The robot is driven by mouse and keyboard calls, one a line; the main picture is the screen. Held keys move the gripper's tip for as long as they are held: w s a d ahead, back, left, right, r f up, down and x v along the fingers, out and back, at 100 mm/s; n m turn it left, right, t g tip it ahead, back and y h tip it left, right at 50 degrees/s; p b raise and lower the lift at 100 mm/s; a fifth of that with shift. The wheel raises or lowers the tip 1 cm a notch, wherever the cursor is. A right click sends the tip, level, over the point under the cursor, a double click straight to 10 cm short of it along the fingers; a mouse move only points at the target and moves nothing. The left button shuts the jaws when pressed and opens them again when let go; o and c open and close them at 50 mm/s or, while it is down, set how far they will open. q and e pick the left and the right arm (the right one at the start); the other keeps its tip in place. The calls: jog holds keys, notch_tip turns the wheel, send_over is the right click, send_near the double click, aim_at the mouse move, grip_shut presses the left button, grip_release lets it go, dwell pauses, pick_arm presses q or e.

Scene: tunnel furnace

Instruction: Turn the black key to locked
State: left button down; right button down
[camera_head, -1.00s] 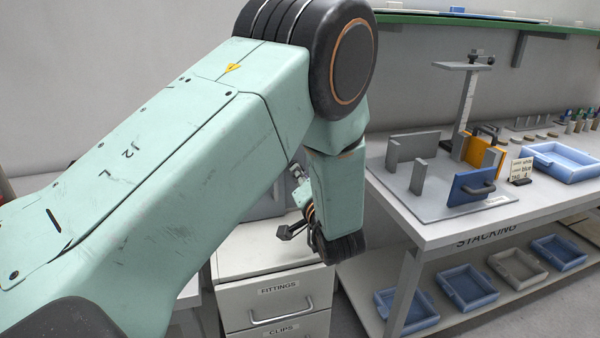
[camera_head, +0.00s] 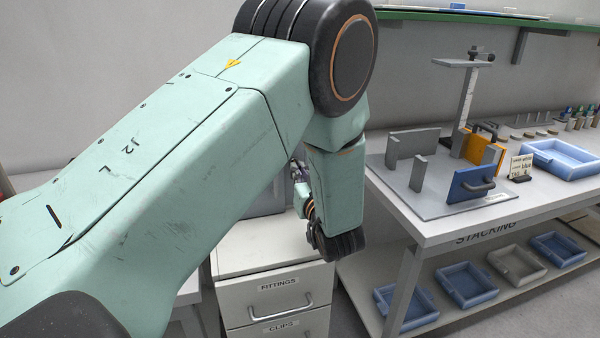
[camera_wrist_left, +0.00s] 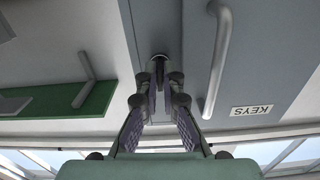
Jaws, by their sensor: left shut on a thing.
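The black key (camera_wrist_left: 159,60) shows in the left wrist view between the fingertips, at the edge of a grey cabinet door (camera_wrist_left: 195,25). My left gripper (camera_wrist_left: 160,80) is shut on it. The fingers and lock hide much of the key, so its exact angle is hard to tell. In the head view my left arm hides the key, and only a small part of the left gripper (camera_head: 299,172) shows beside the wrist. My right gripper is in neither view.
A white drawer unit (camera_head: 275,262) stands below my wrist. A grey workbench (camera_head: 440,230) with fixtures and a blue tray (camera_head: 562,160) stands to the right.

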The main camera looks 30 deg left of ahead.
pick_arm(q)
jog(key=shift+r+n, duration=0.15)
jog(key=shift+n, duration=0.35)
jog(key=c, duration=1.5)
grip_release()
notch_tip(320, 180, up, 10)
jog(key=shift+f, duration=0.1)
